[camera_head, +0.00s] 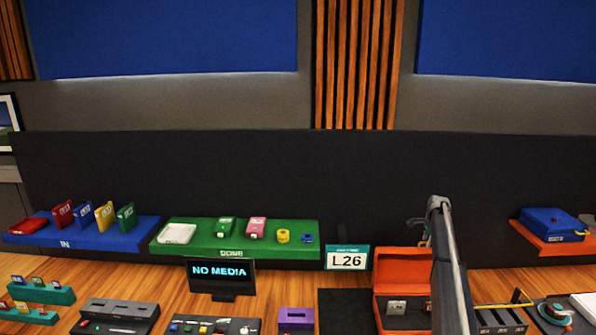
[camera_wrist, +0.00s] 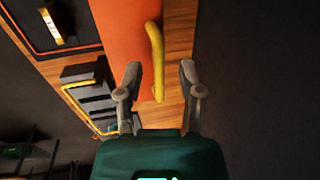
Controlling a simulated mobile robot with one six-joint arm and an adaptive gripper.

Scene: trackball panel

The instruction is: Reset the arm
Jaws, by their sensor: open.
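My gripper (camera_wrist: 160,80) is open in the wrist view, its two fingers apart with nothing between them that I can see held. Beyond the fingers lie a wooden desk surface, an orange panel (camera_wrist: 122,35) and a curved yellow bar (camera_wrist: 157,60). Whether the fingers touch the bar cannot be told. In the head view my arm rises in front of the desk at right of centre, and the gripper itself cannot be made out there.
An orange case (camera_head: 403,270) stands open beside my arm. A blue box (camera_head: 552,223) sits at right. A dark partition (camera_head: 250,170) stands behind.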

